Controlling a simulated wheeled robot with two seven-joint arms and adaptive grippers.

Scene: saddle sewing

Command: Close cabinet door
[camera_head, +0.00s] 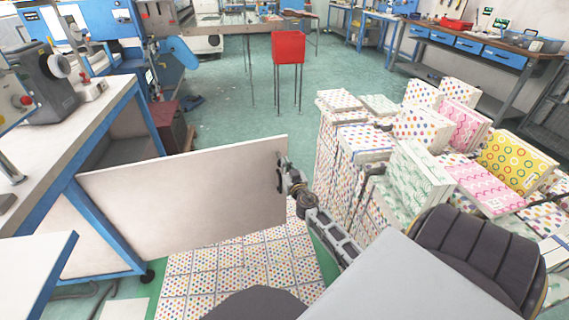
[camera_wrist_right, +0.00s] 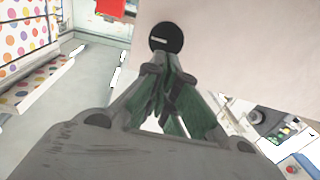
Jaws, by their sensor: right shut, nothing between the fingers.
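The cabinet door (camera_head: 185,200) is a pale, flat panel in the middle left of the head view. It stands open, swung out from the blue-framed bench cabinet (camera_head: 95,212) on the left. My right gripper (camera_head: 282,178) is at the door's right end, by its free edge. In the right wrist view the gripper (camera_wrist_right: 160,68) has its fingers together, with nothing between them. A round black knob (camera_wrist_right: 167,37) on the pale door (camera_wrist_right: 240,50) shows right at the fingertips. Whether they touch it I cannot tell. My left gripper is not in view.
Dotted and patterned boxes (camera_head: 425,150) are stacked close to the right of my right gripper. A sewing machine (camera_head: 48,85) sits on the left bench. Dotted tiles or boxes (camera_head: 240,265) lie below the door.

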